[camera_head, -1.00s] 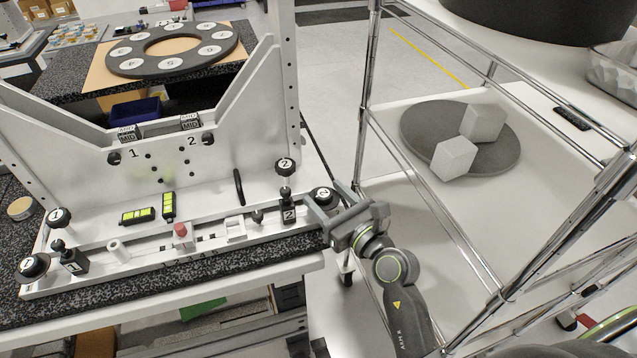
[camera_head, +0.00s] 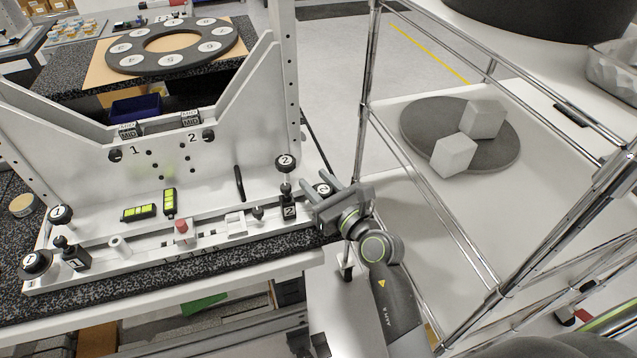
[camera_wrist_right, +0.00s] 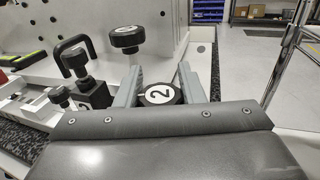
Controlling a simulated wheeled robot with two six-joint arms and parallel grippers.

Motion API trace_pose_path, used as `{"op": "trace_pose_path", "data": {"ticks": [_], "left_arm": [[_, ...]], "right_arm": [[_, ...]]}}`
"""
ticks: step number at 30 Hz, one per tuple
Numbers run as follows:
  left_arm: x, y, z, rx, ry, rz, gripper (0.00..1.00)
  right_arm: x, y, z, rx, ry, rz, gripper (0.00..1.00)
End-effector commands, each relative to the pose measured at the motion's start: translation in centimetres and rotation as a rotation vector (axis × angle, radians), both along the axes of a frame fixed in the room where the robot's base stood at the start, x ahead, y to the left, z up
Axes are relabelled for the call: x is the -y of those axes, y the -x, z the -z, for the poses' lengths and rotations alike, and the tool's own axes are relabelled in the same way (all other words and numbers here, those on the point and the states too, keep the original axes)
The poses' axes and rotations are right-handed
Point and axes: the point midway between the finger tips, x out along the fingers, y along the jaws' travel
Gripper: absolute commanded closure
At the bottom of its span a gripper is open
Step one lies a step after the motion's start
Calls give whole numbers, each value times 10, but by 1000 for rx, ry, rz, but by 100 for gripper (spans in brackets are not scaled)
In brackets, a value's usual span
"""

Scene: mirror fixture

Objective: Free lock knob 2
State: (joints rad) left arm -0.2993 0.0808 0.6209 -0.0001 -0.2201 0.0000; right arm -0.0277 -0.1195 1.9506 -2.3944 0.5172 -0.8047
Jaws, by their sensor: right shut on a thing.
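A round black knob marked 2 (camera_head: 322,189) sits at the right end of the white fixture (camera_head: 215,170). My right gripper (camera_head: 331,193) has its fingers on both sides of this knob and is shut on it. In the right wrist view the knob (camera_wrist_right: 160,94) lies between the two grey fingers (camera_wrist_right: 159,80), its white 2 label facing up. A second black knob marked 2 (camera_head: 285,162) stands upright just behind, with a black block marked 2 (camera_head: 289,209) beside the gripper. My left gripper is not in view.
A black handle (camera_head: 239,183), a red-topped pin (camera_head: 182,227) and green-lit levels (camera_head: 169,202) are on the fixture left of the gripper. A chrome-framed rack (camera_head: 367,120) with a grey disc (camera_head: 415,140) stands close on the right.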

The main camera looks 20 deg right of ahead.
Motion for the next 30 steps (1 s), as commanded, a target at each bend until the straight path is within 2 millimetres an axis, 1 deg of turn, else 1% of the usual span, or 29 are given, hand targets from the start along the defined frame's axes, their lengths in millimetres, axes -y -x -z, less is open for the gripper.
{"op": "trace_pose_path", "data": {"ticks": [5,11,24,30], "left_arm": [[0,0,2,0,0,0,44],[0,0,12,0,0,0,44],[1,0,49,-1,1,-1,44],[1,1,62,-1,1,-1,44]], "right_arm": [[0,0,1,0,0,-17,87],[-1,1,3,2,5,-101,87],[-5,3,4,3,4,-396,87],[-7,5,3,1,2,-486,87]]}}
